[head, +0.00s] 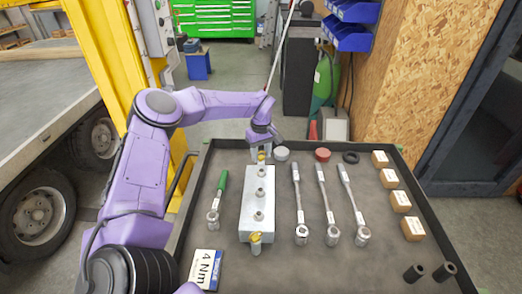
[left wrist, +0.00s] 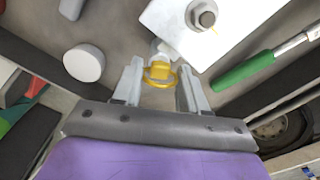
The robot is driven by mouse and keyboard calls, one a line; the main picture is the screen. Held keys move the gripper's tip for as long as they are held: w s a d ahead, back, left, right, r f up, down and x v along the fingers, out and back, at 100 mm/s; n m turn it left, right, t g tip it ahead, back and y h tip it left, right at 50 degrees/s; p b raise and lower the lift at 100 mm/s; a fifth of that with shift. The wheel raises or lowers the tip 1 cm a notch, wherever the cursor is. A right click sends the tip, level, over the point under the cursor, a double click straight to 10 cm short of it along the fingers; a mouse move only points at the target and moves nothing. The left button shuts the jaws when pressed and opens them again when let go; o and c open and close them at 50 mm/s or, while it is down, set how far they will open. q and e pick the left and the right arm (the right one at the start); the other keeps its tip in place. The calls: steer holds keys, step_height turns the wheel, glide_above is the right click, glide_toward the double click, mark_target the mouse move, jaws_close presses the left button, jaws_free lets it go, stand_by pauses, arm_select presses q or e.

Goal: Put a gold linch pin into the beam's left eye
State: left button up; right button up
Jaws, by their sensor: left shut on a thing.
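The beam (head: 257,199) is a pale grey metal block lying lengthwise on the tray, with several bolt heads on top; its corner shows in the left wrist view (left wrist: 240,28). One gold linch pin (head: 255,241) sits at its near end. My left gripper (head: 262,146) is at the beam's far end, pointing down, shut on another gold linch pin (left wrist: 158,73). In the left wrist view this pin lies between the two fingers, beside a pale stub at the beam's edge. Whether it passes through an eye there I cannot tell. My right gripper is not in view.
The dark tray (head: 330,255) also holds a green-handled tool (head: 220,185), several metal wrenches (head: 329,205) right of the beam, wooden blocks (head: 400,201), grey and red round pieces (head: 322,154), black sockets (head: 445,271) and a 4 Nm card (head: 206,268).

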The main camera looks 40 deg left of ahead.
arm_select(q)
steer(key=o, duration=1)
steer(key=shift+r, duration=0.15)
step_height(320, 180, up, 10)
steer(key=shift+r+b, duration=0.15)
steer(key=shift+b, duration=0.4)
